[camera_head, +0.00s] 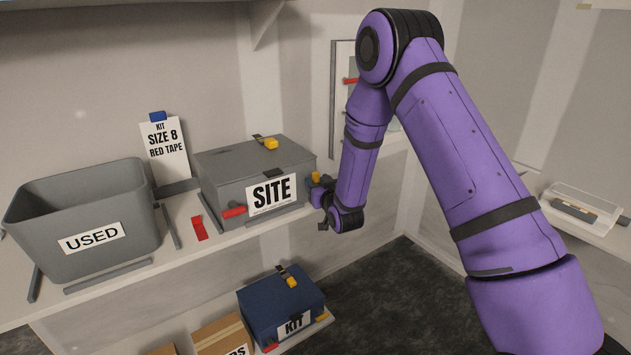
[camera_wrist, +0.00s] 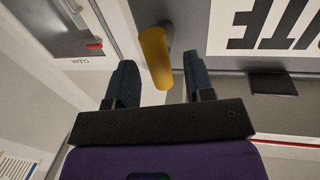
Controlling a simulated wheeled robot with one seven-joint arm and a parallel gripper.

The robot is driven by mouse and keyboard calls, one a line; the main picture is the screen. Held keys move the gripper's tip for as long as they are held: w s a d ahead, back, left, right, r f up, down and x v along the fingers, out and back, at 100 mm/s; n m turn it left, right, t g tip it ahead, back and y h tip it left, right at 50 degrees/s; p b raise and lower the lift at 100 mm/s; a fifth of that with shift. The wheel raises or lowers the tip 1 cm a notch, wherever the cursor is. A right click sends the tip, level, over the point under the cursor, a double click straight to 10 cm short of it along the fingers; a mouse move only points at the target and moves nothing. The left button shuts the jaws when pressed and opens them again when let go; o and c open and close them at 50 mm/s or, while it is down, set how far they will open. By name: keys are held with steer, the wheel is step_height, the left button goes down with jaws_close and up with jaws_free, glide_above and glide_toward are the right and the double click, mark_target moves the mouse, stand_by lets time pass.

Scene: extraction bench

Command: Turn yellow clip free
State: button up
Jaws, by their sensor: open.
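The grey SITE box (camera_head: 225,177) stands on the shelf with its lid down. A yellow clip (camera_head: 316,177) sticks out near the front right corner of the box. My gripper (camera_head: 322,197) is beside it, partly hidden by my arm. In the wrist view the clip (camera_wrist: 156,57) is a short yellow bar at the gap between the two fingertips of my open gripper (camera_wrist: 158,72). I cannot tell whether a finger touches it. Another yellow tab (camera_head: 271,143) sits on a black strap on the lid. A red handle (camera_head: 234,212) is at the front left.
The grey USED bin (camera_head: 60,250) and a SIZE 8 RED TAPE card (camera_head: 163,150) stand to the left. A red tag (camera_head: 199,229) lies on the shelf. Below is a blue KIT box (camera_head: 270,305). A wall cabinet (camera_head: 343,60) is behind my arm.

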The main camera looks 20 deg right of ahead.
steer(key=shift+w+a, duration=0.1)
steer(key=shift+w, duration=0.8)
steer(key=c, duration=0.8)
